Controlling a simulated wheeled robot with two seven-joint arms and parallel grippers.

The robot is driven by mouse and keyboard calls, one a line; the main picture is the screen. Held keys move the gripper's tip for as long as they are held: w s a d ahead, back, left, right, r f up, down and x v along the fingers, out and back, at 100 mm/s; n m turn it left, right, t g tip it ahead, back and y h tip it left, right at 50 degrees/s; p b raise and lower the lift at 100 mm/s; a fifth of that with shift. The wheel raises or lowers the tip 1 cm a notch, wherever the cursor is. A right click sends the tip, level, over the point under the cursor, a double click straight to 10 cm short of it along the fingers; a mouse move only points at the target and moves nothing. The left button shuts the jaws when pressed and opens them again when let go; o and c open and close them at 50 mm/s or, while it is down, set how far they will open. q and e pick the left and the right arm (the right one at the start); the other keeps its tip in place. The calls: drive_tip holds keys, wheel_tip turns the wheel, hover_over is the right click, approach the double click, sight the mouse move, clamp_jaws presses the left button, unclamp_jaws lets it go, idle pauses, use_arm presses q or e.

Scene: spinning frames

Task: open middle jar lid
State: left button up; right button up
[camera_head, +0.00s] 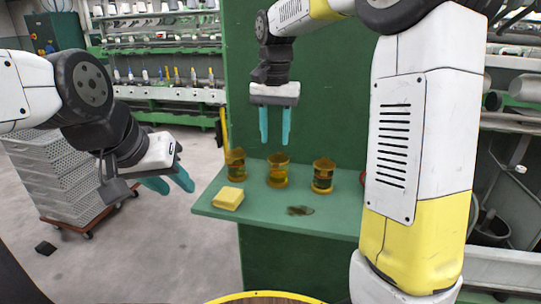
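Three amber jars stand upright in a row on a green shelf (262,218): a left jar (235,166), a middle jar (278,175) and a right jar (323,177). The middle jar has a yellowish lid (278,159) on top. My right gripper (274,141) points down above the middle jar, its two teal fingers apart with nothing between them. Its fingertips appear above the lid, though the exact gap is hard to judge. My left gripper (178,188) is left of the shelf, in free air, with its teal fingers apart and empty.
A yellow block (228,198) lies at the shelf's front left. A dark flat patch (300,210) lies in front of the right jar. A red thing is mostly hidden behind my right arm. A green panel (340,110) rises behind the jars. Stacked grey crates (55,175) stand at left.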

sight(275, 166)
wheel_tip(275, 166, down, 7)
drive_tip(key=shift+d+f, duration=0.1)
drive_tip(key=shift+c, duration=0.5)
clamp_jaws()
idle(1.2)
